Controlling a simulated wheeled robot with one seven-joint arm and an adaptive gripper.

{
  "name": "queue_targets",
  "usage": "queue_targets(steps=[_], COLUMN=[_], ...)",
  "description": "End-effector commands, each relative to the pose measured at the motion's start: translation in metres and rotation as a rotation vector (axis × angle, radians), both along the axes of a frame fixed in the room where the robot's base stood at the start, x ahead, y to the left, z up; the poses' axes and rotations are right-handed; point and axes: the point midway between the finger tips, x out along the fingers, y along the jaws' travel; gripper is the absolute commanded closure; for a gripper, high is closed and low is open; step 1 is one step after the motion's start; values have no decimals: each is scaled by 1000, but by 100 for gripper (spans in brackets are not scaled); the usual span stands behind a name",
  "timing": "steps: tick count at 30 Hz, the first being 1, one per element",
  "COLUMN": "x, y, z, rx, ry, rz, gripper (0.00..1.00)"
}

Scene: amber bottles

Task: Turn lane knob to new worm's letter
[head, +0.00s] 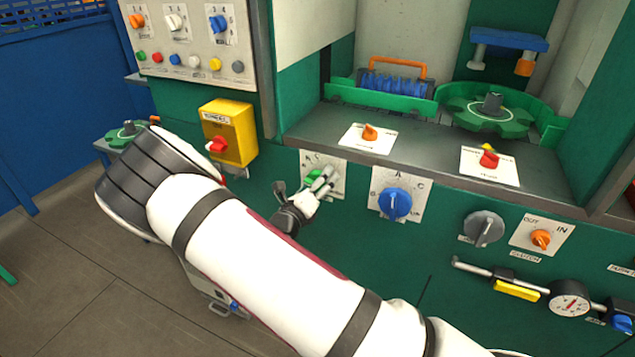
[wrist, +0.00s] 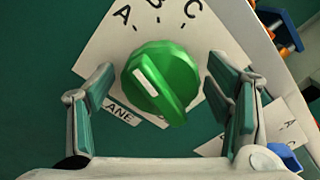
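The green lane knob (wrist: 165,82) sits on a white plate (wrist: 95,58) lettered A, B and C, with a partly hidden "LANE" label (wrist: 120,112). The white mark on its grip points up and left, nearest the A side. In the head view the knob (head: 313,177) is partly hidden by my gripper (head: 322,184). In the wrist view my gripper (wrist: 165,110) is open, one finger on each side of the knob, with visible gaps. A blue worm (head: 392,84) with an orange handle lies in a green holder on the bench; no letter on it is readable.
A blue knob (head: 395,203) on a lettered plate is right of the lane knob. A yellow box (head: 228,133) with a red knob is left. A grey knob (head: 484,229) and an orange IN/OUT knob (head: 540,239) are farther right. The bench edge overhangs above.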

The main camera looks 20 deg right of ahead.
Motion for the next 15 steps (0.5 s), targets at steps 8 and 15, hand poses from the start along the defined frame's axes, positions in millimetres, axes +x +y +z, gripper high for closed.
queue_targets(steps=[8,15], x=[-5,-35], y=[4,32], z=[0,-1], rx=[1,2], ry=[1,2], rz=[0,3], gripper=[28,28])
